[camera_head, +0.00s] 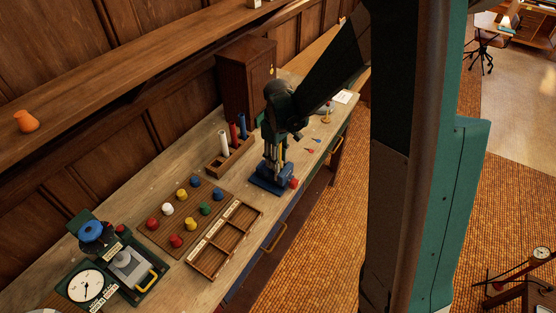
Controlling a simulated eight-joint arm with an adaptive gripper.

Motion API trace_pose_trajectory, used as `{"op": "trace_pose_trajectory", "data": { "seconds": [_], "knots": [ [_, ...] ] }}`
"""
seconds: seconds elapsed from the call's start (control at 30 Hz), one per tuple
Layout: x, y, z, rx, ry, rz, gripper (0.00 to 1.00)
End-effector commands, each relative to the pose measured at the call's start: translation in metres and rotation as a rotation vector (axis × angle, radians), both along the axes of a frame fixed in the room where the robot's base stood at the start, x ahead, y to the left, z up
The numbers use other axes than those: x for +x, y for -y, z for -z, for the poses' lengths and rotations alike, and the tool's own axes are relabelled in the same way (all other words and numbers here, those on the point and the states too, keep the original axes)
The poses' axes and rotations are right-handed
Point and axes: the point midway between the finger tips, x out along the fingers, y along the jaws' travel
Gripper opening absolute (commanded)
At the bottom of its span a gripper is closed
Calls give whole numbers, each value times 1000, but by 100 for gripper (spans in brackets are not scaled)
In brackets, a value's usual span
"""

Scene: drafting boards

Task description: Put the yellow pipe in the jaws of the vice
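The blue vice (264,181) stands on the workbench with a red part at its right end. My gripper (273,159) points down directly over it, with the fingertips close to its top. A thin upright strip of yellow, which looks like the yellow pipe (284,154), shows at the right side of my fingers. Most of the pipe is hidden by the gripper. I cannot tell whether the fingers are closed on it, or whether its lower end is between the vice jaws.
A wooden rack (238,159) left of the vice holds upright white, red and blue pipes. A board of coloured knobs (161,237), a divided tray (207,262) and a dial device (85,285) lie nearer. A wooden cabinet (244,80) stands behind. Small red and blue items lie to the right.

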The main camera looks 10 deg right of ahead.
Motion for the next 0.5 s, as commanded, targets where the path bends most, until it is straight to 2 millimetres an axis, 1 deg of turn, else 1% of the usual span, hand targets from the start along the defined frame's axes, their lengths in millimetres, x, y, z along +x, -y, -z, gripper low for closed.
{"op": "trace_pose_trajectory", "data": {
  "seconds": [0.27, 0.5],
  "knots": [
    [0, 0, -26, 0, 0, 0, 31],
    [-1, 0, -58, 0, 0, 0, 31]
  ]
}}
